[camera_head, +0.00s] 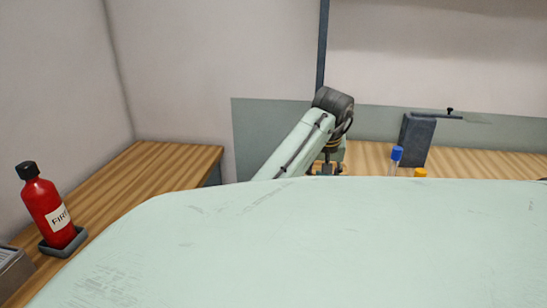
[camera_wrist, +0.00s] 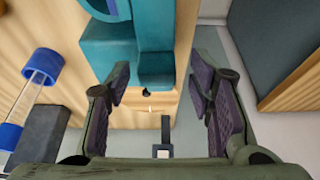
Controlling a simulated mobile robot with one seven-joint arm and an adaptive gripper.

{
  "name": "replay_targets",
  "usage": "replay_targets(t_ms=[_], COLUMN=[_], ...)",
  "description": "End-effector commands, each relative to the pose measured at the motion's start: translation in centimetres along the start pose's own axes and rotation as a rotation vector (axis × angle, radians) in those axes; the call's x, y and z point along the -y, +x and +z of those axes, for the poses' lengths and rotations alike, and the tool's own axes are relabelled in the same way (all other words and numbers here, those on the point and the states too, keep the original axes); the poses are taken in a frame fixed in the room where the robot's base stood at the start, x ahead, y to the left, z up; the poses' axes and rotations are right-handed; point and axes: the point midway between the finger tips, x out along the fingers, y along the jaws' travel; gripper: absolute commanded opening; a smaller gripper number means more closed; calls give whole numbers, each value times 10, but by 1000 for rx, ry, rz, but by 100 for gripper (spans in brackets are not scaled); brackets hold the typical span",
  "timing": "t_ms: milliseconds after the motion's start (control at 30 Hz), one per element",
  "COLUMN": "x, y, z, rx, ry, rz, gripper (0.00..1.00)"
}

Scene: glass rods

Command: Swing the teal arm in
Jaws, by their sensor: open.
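The teal arm (camera_wrist: 155,25) shows at the top middle of the wrist view as a teal bar beside a wider teal block (camera_wrist: 108,50). Its near end lies between the fingers of my gripper (camera_wrist: 160,88) in the picture. My gripper is open, with one dark ribbed finger on each side and a gap to the teal part. I cannot tell how far the teal part is below the fingertips. In the head view my arm reaches down behind my pale body, and the teal arm is hidden there.
A glass tube with blue ends (camera_wrist: 40,75) and a dark grey block (camera_wrist: 38,132) are left of my gripper. In the head view a dark stand (camera_head: 417,140), a blue-capped tube (camera_head: 396,156) and a yellow cap (camera_head: 420,173) are right. A red bottle (camera_head: 48,205) stands far left.

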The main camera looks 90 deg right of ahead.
Motion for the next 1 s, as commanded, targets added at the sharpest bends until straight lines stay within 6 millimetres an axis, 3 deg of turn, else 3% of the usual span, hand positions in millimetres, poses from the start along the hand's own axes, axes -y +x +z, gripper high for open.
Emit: replay_targets(t_ms=[167,500,700,1000], x=[0,-1,0,0], y=[-10,-78,-109,-120], z=[-1,-1,0,0], rx=[-3,-3,-1,1], ry=[1,1,0,0], rz=[1,1,0,0], gripper=[48,48,48,48])
